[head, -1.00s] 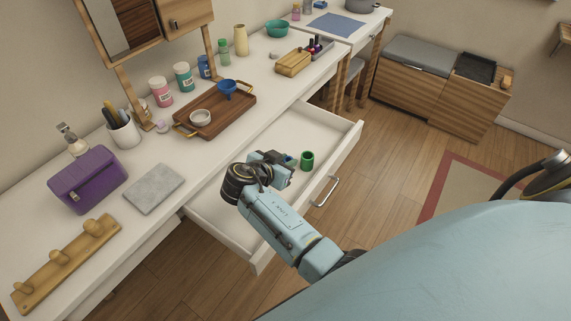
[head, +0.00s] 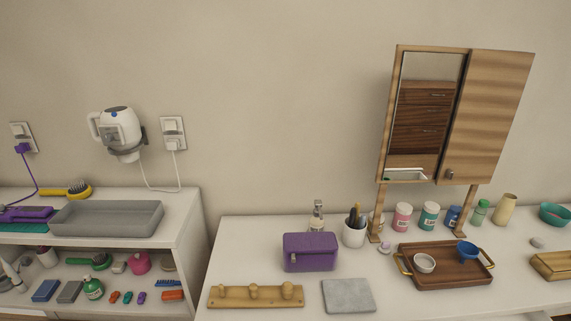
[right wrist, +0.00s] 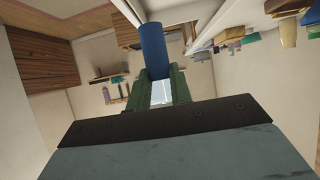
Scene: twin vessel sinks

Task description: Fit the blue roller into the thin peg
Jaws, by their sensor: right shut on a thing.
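A blue roller (right wrist: 153,48), a plain cylinder, is held between the green fingers of my right gripper (right wrist: 163,78) in the right wrist view. It sticks out past the fingertips, with nothing touching its far end. A wooden peg board (head: 236,298) lies on the white counter at the front in the head view. No blue roller shows on the board. Neither gripper is in the head view, and my left gripper is in no view.
Behind the board stands a purple box (head: 311,254); a grey slab (head: 348,296) lies to its right. Further right is a wooden tray (head: 450,277) with a bowl and funnel. A white shelf (head: 188,240) with a grey tray (head: 105,218) is at left.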

